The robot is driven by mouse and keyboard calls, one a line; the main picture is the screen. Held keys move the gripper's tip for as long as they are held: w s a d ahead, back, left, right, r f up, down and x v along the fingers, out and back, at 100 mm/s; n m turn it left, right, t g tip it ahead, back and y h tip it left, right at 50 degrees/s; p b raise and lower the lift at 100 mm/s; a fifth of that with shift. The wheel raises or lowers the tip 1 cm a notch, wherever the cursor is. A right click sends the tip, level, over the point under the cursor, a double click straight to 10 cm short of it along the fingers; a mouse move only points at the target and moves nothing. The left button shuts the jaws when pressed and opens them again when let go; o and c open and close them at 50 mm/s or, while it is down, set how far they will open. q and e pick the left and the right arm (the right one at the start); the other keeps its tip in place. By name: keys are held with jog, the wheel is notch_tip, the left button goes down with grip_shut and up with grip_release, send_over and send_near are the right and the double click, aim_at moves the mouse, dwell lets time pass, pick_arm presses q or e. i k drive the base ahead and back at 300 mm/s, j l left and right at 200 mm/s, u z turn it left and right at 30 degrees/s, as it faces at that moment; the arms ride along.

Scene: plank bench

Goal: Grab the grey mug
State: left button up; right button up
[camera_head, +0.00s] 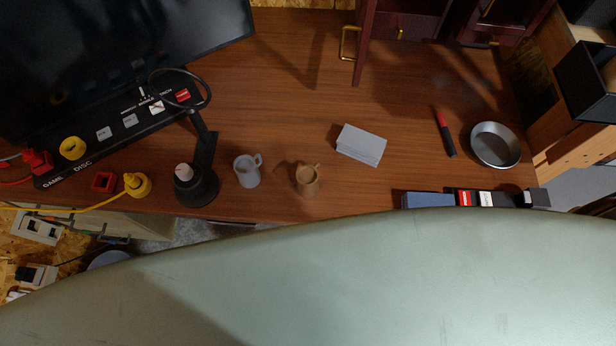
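The grey mug (247,172) stands upright on the wooden bench top, near its front edge, left of the middle. Its handle points to the upper right. A tan mug (308,180) stands just to its right, with a small gap between them. Neither of my grippers is in the head view, and nothing is seen touching the grey mug.
A dark lamp-like stand (197,186) is close on the grey mug's left. A white block (361,145), a red and black marker (444,133) and a metal bowl (495,145) lie to the right. A screen (120,45) stands back left. Bench behind the mugs is clear.

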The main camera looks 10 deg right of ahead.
aim_at(248, 173)
jog(key=k+j+z, duration=0.15)
jog(key=k+z, duration=0.3)
jog(key=k+l+z, duration=0.1)
jog(key=k+z, duration=0.4)
jog(key=k, duration=0.15)
